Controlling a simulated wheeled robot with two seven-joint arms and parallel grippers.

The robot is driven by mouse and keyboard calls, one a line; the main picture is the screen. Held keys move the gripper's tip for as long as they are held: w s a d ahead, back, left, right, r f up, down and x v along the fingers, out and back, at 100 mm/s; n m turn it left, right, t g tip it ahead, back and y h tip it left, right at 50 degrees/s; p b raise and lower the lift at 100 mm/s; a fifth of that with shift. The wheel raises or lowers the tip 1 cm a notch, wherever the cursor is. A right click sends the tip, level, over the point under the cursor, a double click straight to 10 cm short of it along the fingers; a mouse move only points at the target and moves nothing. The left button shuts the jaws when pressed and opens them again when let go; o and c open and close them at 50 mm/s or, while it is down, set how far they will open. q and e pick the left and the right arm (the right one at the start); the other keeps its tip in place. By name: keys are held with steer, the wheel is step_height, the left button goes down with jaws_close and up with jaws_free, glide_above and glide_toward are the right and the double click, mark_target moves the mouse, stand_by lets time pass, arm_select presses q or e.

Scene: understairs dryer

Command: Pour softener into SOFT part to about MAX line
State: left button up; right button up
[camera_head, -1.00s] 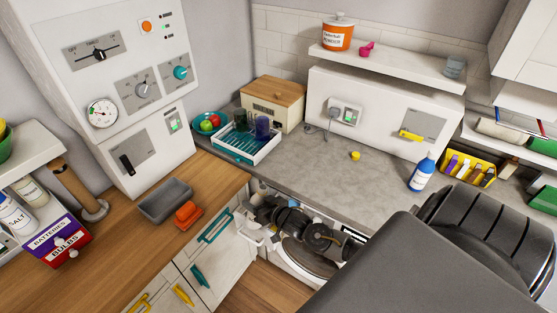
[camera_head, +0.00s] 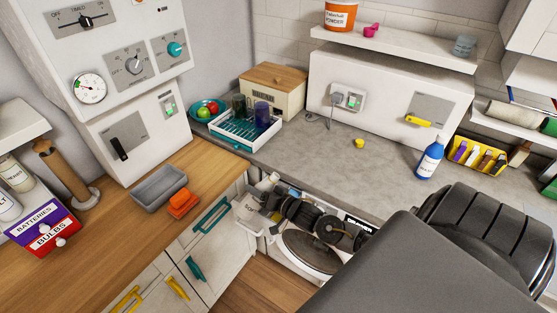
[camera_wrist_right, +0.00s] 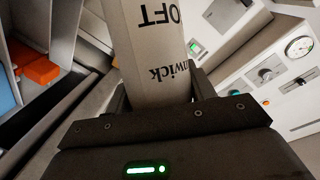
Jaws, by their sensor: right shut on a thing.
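My right gripper (camera_head: 290,207) reaches over the front of the white machine under the counter. In the right wrist view it (camera_wrist_right: 160,92) is shut around a pale bottle (camera_wrist_right: 155,45) lettered "OFT" and "nwick", with the start of the words cut off. In the head view the bottle is mostly hidden by the gripper. A pale open drawer-like part (camera_head: 250,216) juts out just left of the gripper. Its inside, any MAX line and any liquid cannot be made out. My left gripper is not in view.
The machine's round door (camera_head: 308,252) is below my right arm. A blue bottle (camera_head: 429,160) and a small yellow thing (camera_head: 359,143) stand on the grey counter (camera_head: 300,160). A grey tray (camera_head: 160,188) and orange sponge (camera_head: 183,203) sit on the wooden worktop.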

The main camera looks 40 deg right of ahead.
steer(key=f+b, duration=0.1)
steer(key=f+m+b, duration=0.1)
steer(key=shift+w+a+t+b, duration=0.1)
steer(key=shift+a+t+b, duration=0.1)
steer(key=shift+t+b, duration=0.2)
steer(key=shift+r, duration=0.25)
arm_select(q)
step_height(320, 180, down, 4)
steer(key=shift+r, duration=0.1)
arm_select(e)
steer(key=shift+f, duration=0.1)
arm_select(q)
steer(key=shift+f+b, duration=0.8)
arm_select(e)
steer(key=shift+a+f+m, duration=0.15)
steer(key=shift+f+m, duration=0.25)
steer(key=shift+m, duration=0.1)
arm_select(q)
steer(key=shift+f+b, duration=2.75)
arm_select(e)
steer(key=shift+w+a+f+m+t, duration=0.15)
steer(key=shift+m+t, duration=0.3)
steer(key=shift+m, duration=0.35)
steer(key=shift+s+a+f+m+t, duration=0.15)
steer(key=shift+m+t, duration=0.3)
steer(key=shift+m, duration=0.35)
